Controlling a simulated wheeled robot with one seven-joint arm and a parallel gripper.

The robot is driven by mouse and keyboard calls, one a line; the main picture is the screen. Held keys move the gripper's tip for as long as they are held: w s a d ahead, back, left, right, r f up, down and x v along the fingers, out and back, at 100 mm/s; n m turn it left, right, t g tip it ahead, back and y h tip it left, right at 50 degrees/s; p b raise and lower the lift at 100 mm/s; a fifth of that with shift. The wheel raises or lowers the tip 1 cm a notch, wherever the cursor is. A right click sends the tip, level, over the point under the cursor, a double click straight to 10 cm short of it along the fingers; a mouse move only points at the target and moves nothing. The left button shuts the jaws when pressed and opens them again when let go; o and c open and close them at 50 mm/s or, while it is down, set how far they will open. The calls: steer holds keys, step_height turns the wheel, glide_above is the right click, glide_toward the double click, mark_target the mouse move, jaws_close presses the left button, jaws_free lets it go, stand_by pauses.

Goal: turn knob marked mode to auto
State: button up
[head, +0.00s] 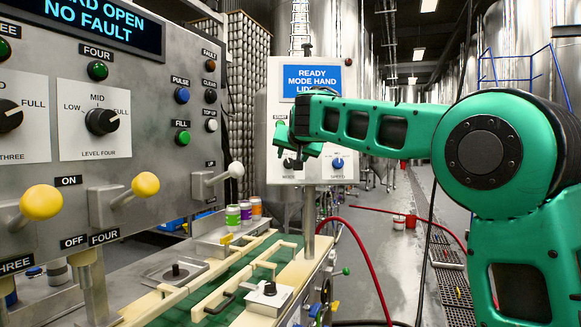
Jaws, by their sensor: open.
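The seamer's control panel (345,135) stands upright on a post at the back middle. Its blue display (312,80) reads "READY", "MODE HAND" and a partly hidden "LID" line. The mode knob (290,163) is a small dark knob low on the panel's left side, above a "MODE" label. My gripper (296,158) is small and dark in this view, at the end of my green arm, right at the mode knob. It is open. It partly covers the knob, so I cannot tell the pointer's direction or whether the fingers touch it.
A blue speed knob (337,163) sits right of the mode knob. A large grey panel (150,120) with knobs and yellow-tipped levers fills the left. Several small cans (245,212) stand by the conveyor (225,285). A red hose (365,255) hangs right of the post.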

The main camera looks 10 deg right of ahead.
mark_target(289, 162)
steer(key=shift+x, duration=2.95)
